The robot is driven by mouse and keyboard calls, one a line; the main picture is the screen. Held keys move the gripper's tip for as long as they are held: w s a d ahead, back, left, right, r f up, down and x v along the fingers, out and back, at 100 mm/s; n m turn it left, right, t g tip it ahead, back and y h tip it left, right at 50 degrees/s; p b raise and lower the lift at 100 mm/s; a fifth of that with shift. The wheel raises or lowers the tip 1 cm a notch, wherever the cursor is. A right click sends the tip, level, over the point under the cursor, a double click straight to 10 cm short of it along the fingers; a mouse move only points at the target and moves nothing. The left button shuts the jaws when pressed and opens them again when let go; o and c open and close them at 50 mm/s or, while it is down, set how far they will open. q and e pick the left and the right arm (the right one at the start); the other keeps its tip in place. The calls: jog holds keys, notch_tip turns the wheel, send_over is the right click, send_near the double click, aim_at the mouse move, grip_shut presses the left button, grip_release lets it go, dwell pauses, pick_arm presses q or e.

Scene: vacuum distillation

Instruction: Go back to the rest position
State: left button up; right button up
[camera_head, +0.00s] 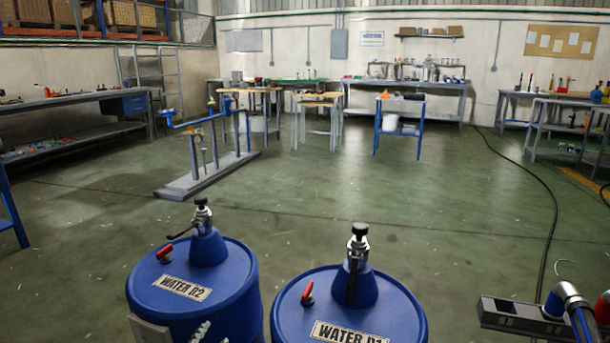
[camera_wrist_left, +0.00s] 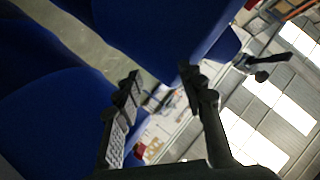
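My left gripper (camera_wrist_left: 160,74) shows in the left wrist view with its two dark fingers apart and nothing between them. Blue surfaces, apparently of the drums, stand close around it in that view, and a dark valve handle (camera_wrist_left: 268,62) sticks out at the right. In the head view I see two blue drums, the WATER D2 drum (camera_head: 235,307) and the WATER D1 drum (camera_head: 400,312), each with a valve on top. I do not make out my left gripper in the head view. My right gripper is not in view.
A grey device with blue and metal fittings (camera_head: 515,315) sits at the lower right. A grey stand with blue pipes (camera_head: 205,175) is on the floor beyond the drums. Workbenches (camera_head: 75,100) line the walls. The green floor (camera_head: 430,190) in the middle is open, with a cable at right.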

pick_arm(q)
jog(key=s+a+f+n+g, duration=0.2)
jog(key=s+f+g, duration=0.1)
jog(key=s, duration=0.7)
jog(key=s+a+f+n+g, duration=0.2)
jog(key=s+f+g, duration=0.2)
jog(key=s, duration=0.6)
jog(key=s+a+f+n+g, duration=0.2)
jog(key=s+f+g, duration=0.1)
jog(key=s+f, duration=0.4)
jog(key=s, duration=0.3)
jog(key=shift+s+n+g, duration=0.3)
jog(key=shift+n, duration=0.1)
